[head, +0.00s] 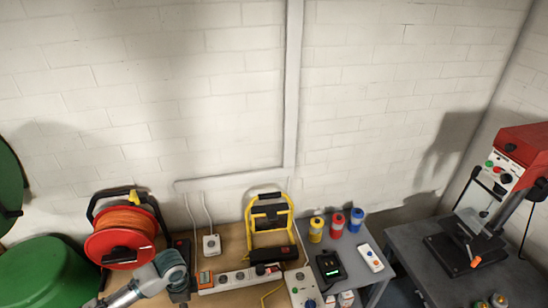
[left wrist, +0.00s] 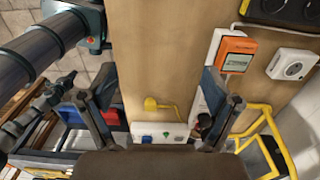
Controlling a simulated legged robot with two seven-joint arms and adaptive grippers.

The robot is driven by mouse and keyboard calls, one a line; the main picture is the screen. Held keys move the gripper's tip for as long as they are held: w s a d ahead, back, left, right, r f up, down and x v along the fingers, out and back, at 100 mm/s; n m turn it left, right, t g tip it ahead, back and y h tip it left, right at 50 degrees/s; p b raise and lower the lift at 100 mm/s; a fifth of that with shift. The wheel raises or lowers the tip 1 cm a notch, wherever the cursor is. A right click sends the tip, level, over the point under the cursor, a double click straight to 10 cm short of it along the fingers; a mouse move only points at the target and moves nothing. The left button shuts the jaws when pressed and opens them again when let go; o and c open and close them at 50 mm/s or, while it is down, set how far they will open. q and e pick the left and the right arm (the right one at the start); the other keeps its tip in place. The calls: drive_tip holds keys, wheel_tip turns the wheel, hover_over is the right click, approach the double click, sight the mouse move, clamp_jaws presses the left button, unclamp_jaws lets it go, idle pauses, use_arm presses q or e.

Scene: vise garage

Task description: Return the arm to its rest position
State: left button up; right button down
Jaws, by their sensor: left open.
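My left arm (head: 128,292) comes in from the lower left of the head view, low over the wooden bench (head: 232,243). Its teal-grey joint (head: 171,268) is beside the orange cable reel (head: 120,236); I cannot make out the jaws there. In the left wrist view my left gripper (left wrist: 158,82) is open, its two dark fingers wide apart, with nothing between them but the bench surface below. A white box with blue and green controls (left wrist: 160,132) lies beyond, low in that view. My right gripper does not show clearly in either view.
A power strip (head: 235,281), orange meter (head: 205,278) and yellow work light (head: 268,222) are on the bench. Yellow, red and blue canisters (head: 337,222) stand on a grey table. A red drill press (head: 520,150) is at right. A green drum (head: 45,275) is at left.

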use_arm(q)
drive_tip(key=s+d+f+n+t+h, duration=0.25)
drive_tip(key=s+d+f, duration=0.2)
drive_tip(key=d, duration=0.25)
drive_tip(key=s+d+f+n+t+h, duration=0.1)
drive_tip(key=s+d+f+n, duration=0.25)
drive_tip(key=s+d, duration=0.3)
drive_tip(key=s+a+f+n+y, duration=0.3)
drive_tip(key=s+a+f+n, duration=0.1)
drive_tip(key=s+a+n, duration=0.4)
drive_tip(key=s+f+g+b, duration=0.1)
drive_tip(key=s+f+b, duration=0.2)
drive_tip(key=f, duration=2.5)
drive_tip(key=s+a+f+m+g+b, duration=0.1)
drive_tip(key=s+a+f+b, duration=0.1)
drive_tip(key=s+f, duration=1.6)
drive_tip(key=shift+a+f+b, duration=0.35)
drive_tip(key=shift+a+f, duration=0.35)
drive_tip(key=shift+f, duration=0.2)
